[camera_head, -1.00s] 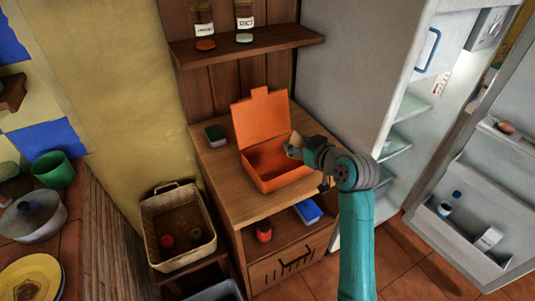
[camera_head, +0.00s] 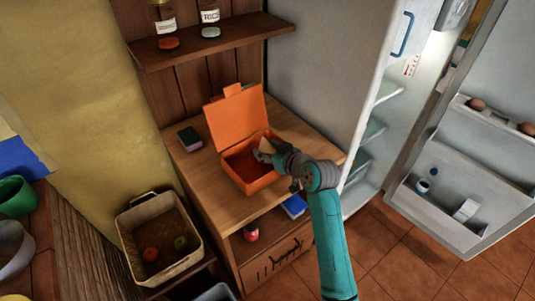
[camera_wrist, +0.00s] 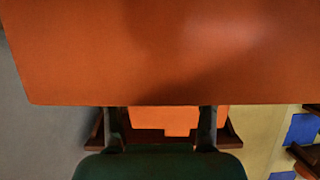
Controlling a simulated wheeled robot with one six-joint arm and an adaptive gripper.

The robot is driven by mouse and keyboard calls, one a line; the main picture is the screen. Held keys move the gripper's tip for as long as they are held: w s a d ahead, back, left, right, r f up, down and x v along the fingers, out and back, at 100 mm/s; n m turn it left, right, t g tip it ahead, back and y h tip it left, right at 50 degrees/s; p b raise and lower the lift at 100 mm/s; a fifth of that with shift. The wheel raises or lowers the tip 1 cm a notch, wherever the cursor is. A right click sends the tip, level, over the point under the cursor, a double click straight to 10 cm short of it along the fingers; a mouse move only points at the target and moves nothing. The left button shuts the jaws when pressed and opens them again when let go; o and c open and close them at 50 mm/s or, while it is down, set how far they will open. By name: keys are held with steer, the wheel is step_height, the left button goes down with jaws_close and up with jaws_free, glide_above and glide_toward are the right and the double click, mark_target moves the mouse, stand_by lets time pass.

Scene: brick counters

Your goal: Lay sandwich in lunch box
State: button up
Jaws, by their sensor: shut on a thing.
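The orange lunch box (camera_head: 249,187) stands open on the wooden counter, its lid (camera_head: 236,118) raised at the back. A pale beige sandwich (camera_head: 267,144) is at the tip of my gripper (camera_head: 264,156), over the right part of the box opening. My gripper is shut on the sandwich, and the fingers partly cover it. In the wrist view, a large orange surface (camera_wrist: 170,50), apparently the near box wall, fills the top. The lid (camera_wrist: 180,116) shows between the fingers beyond it; the sandwich cannot be made out there.
A green-topped dark block (camera_head: 189,137) lies left of the box on the counter (camera_head: 205,180). A basket (camera_head: 130,220) with two fruits stands lower left. A shelf (camera_head: 220,38) with jars hangs above. The open fridge (camera_head: 375,130) stands right.

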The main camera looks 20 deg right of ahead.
steer(key=shift+f, duration=0.85)
steer(key=shift+s+f, duration=0.1)
steer(key=shift+f, duration=0.25)
steer(key=shift+s+f, duration=0.1)
steer(key=shift+f, duration=0.35)
steer(key=o, duration=0.6)
steer(key=shift+f, duration=0.1)
steer(key=shift+o, duration=0.2)
steer(key=shift+r, duration=0.3)
steer(key=shift+s+d+r, duration=0.1)
steer(key=shift+r, duration=0.2)
steer(key=v, duration=1.1)
steer(key=shift+s+r, duration=0.25)
steer(key=shift+r, duration=0.2)
